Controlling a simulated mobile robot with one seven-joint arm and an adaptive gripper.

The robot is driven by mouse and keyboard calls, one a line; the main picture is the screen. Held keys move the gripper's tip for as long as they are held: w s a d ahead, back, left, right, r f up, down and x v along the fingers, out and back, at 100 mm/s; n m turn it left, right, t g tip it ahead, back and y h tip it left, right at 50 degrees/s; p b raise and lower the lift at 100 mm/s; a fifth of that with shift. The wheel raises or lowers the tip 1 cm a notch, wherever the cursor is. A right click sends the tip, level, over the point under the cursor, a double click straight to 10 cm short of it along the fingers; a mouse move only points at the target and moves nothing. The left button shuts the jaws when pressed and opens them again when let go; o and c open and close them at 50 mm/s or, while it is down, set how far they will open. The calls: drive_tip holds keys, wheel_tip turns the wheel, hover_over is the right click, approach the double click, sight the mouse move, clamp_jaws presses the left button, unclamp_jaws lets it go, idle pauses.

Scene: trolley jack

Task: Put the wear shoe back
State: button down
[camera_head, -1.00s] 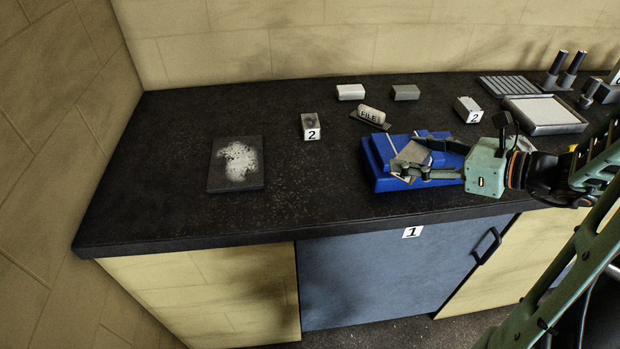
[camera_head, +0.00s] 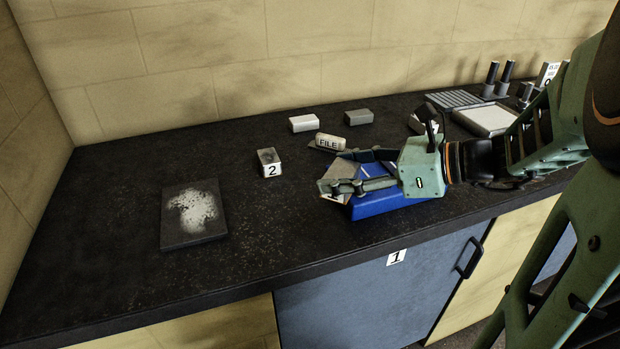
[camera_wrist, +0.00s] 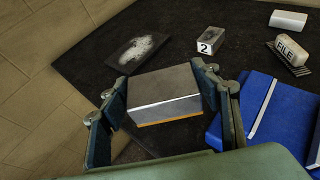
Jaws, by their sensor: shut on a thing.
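A grey metal block (camera_wrist: 165,95), which I take to be the wear shoe, is between the fingers of my gripper (camera_wrist: 162,82) in the wrist view. It has a bright front edge with a thin orange line below. In the head view my gripper (camera_head: 338,174) is shut on this block (camera_head: 344,169), over the left part of the blue fixture (camera_head: 390,203). The fixture also shows at the right of the wrist view (camera_wrist: 278,115), beside the right finger. The fingers and wrist hide part of it in the head view.
A dark plate with white powder (camera_head: 193,213) lies at the left. A block marked 2 (camera_head: 269,162), a file brush (camera_head: 329,142), a white block (camera_head: 304,123) and a grey block (camera_head: 358,117) stand behind. A tray (camera_head: 487,119) is at right. The front left bench is clear.

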drive_tip(key=w+x, duration=0.1)
drive_tip(key=x, duration=0.7)
drive_tip(key=b, duration=0.1)
hover_over(288, 212)
drive_tip(key=d, duration=0.1)
drive_tip(key=f, duration=0.4)
drive_tip(key=shift+s+f, duration=0.3)
drive_tip(key=shift+s, duration=0.05)
drive_tip(key=shift+w+a+f, duration=0.3)
drive_tip(key=shift+a+f, duration=0.05)
drive_tip(key=shift+f, duration=0.2)
drive_tip(key=shift+w+a+f+b, duration=0.1)
drive_tip(key=shift+f+b, duration=0.15)
drive_tip(key=shift+f, duration=0.3)
drive_tip(key=shift+w+a+f+b, duration=0.1)
drive_tip(key=shift+f+b, duration=0.1)
drive_tip(key=shift+f, duration=1)
drive_tip(key=shift+f, duration=0.2)
drive_tip(key=c, duration=0.7)
unclamp_jaws()
drive_tip(key=shift+s, duration=0.15)
drive_tip(key=shift+r, duration=0.1)
